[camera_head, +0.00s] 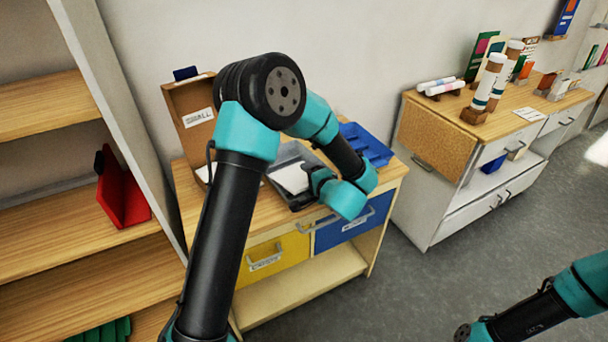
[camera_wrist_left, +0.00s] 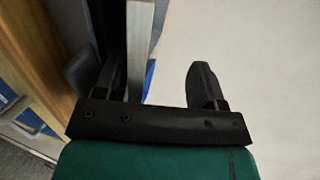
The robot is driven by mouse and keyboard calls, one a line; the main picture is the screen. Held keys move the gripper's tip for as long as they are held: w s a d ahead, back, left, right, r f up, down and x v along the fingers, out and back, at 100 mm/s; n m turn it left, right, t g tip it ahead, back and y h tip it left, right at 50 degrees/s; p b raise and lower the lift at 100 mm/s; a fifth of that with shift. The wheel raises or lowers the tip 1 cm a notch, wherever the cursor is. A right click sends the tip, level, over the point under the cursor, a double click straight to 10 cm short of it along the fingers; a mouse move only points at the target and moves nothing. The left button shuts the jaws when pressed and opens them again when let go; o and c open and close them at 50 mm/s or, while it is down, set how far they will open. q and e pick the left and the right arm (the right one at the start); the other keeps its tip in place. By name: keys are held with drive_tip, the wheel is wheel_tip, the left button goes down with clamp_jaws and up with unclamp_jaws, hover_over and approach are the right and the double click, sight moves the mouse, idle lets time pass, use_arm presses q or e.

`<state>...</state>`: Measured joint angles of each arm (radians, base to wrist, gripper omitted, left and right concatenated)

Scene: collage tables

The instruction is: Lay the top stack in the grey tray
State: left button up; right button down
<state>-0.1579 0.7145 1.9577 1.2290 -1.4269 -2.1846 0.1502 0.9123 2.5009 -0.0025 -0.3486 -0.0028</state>
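The grey tray (camera_head: 282,157) stands on top of the small wooden cabinet. A white stack of sheets (camera_head: 291,178) lies in it, partly hidden by my left arm. My left gripper (camera_head: 316,180) is at the tray's right side, partly hidden by its own wrist. In the left wrist view, the left gripper's fingers (camera_wrist_left: 157,82) are apart. A grey strip (camera_wrist_left: 141,40), seemingly the tray's wall, shows between them beside the left finger. A broad pale sheet surface (camera_wrist_left: 250,60) fills the right of that view. I cannot see the fingers gripping any sheets. My right gripper is out of view.
An open box marked SMALL (camera_head: 192,112) stands left of the tray, and a blue tray (camera_head: 370,143) stands to its right. The cabinet has a yellow drawer (camera_head: 250,272) and a blue drawer (camera_head: 340,232) with handles. A shelf holds a red holder (camera_head: 124,195).

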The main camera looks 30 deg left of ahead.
use_arm(q)
drive_tip(key=shift+v, duration=0.9)
wheel_tip(320, 180, up, 6)
drive_tip(key=s+d, duration=0.1)
drive_tip(key=d, duration=0.1)
drive_tip(key=shift+s+d, duration=0.2)
drive_tip(key=shift+f, duration=0.1)
idle(0.3)
